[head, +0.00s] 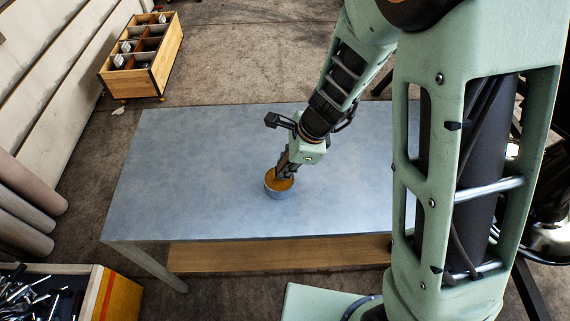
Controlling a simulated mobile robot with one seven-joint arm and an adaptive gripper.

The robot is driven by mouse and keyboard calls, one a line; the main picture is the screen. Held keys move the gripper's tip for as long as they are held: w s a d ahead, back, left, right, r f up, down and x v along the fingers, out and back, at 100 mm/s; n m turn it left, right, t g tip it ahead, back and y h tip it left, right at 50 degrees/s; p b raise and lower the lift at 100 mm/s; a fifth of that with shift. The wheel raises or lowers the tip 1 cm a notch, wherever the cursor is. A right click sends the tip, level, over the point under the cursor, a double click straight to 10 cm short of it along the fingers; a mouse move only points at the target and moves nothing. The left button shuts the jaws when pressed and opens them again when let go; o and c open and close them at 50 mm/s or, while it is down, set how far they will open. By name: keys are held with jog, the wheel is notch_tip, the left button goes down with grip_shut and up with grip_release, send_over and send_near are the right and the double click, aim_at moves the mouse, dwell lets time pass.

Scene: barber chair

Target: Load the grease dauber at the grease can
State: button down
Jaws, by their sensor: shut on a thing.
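The grease can (279,194) is a small round grey can with yellow-brown grease inside. It stands upright on the blue-grey table (190,185), near the middle. My gripper (284,171) points down and left, with its fingertips at the can's mouth. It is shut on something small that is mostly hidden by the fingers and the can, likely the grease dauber. I cannot tell how deep its tip sits in the grease.
The table around the can is bare. A wooden crate with compartments (143,58) stands on the floor at the upper left. A tool drawer (60,293) is at the lower left, below brown rolls (28,205). A dark, shiny chair part (548,235) shows at the right edge.

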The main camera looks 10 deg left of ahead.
aim_at(285, 155)
jog(key=shift+r+p, duration=3.05)
jog(key=shift+r, duration=0.4)
jog(key=shift+f, duration=0.1)
